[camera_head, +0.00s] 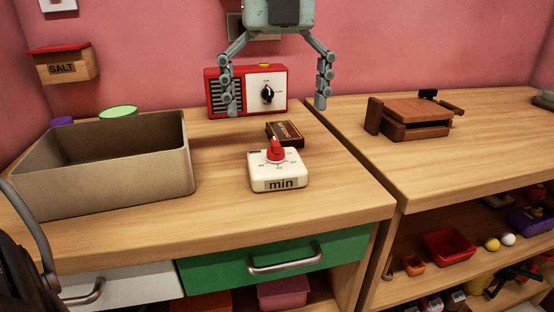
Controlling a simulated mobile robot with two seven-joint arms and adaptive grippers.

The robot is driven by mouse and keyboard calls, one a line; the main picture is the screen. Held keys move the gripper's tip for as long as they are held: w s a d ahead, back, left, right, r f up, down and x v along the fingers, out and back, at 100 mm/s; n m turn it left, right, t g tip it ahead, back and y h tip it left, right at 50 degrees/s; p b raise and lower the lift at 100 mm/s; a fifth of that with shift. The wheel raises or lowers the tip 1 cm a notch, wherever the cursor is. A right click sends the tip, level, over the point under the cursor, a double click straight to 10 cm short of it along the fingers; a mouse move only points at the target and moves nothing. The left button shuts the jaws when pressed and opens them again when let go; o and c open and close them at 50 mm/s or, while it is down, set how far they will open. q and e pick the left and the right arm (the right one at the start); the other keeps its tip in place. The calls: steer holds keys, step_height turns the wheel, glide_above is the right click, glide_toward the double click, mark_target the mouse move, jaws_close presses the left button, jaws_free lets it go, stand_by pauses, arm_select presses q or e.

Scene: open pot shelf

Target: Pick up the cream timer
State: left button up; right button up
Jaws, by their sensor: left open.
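The cream timer (278,172) sits on the wooden counter near its front right part. It is a low, square block with a red knob on top and "min" on its front. My left gripper (275,100) comes down from the top of the head view with its two grey fingers spread wide apart and empty. My right gripper is not in view.
A small dark box (285,134) lies right behind the timer. The red radio (244,93) stands at the back. A large open beige bin (160,168) takes up the left. A brown wooden device (412,116) is on the right counter. The counter in front of the timer is clear.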

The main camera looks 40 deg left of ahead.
mark_target(275, 141)
arm_select(q)
step_height(275, 141, down, 7)
steer(key=shift+a+r, duration=0.1)
steer(key=shift+a, duration=0.05)
